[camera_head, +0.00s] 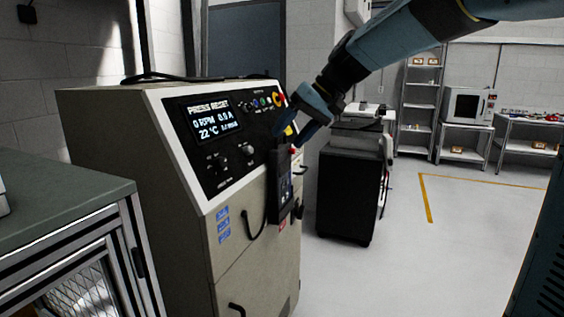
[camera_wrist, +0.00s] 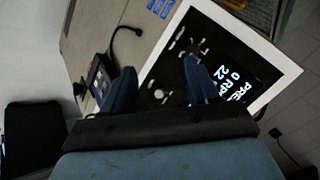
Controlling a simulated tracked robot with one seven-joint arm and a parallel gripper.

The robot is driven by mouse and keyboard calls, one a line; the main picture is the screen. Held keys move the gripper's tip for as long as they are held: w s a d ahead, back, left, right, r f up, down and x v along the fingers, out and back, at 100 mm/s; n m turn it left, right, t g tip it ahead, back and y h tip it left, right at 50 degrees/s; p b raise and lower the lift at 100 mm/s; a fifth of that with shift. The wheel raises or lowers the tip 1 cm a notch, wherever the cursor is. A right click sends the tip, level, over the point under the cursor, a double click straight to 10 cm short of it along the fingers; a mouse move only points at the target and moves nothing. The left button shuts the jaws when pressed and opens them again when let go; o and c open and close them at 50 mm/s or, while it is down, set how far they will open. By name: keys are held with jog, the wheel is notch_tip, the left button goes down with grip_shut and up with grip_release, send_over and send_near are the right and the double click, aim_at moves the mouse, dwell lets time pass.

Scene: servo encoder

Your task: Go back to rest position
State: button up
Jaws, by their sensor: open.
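My gripper (camera_head: 292,131) is at the right end of a beige cabinet's sloped black control panel (camera_head: 233,153). In the wrist view my gripper (camera_wrist: 160,86) has its two blue fingers apart with nothing between them. The panel shows behind the fingers, with knobs and part of the lit screen (camera_wrist: 236,84). In the head view the screen (camera_head: 211,120) reads "PRESS RESET", 0 RPM and 22 °C. A black handheld unit (camera_head: 281,187) with a cable is on the cabinet's side, just below my fingers. Whether a fingertip touches anything cannot be told.
A green-topped bench (camera_head: 62,196) stands at the left, near the cabinet. A dark wheeled cabinet (camera_head: 348,190) is behind my gripper. Shelving (camera_head: 420,95) and a microwave-like box (camera_head: 465,106) are at the back right. The floor (camera_head: 430,260) at the right is clear.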

jog(key=s+d+f+m+t+h, duration=0.2)
jog(key=s+d+f, duration=0.3)
jog(key=s+d, duration=0.6)
jog(key=s+d+f+m+t+h, duration=0.2)
jog(key=s+d+f+h, duration=0.3)
jog(key=s+d, duration=0.5)
jog(key=shift+s+d+f+m, duration=0.3)
jog(key=shift+s+d+f, duration=0.15)
jog(key=shift+s, duration=0.25)
jog(key=shift+c, duration=0.4)
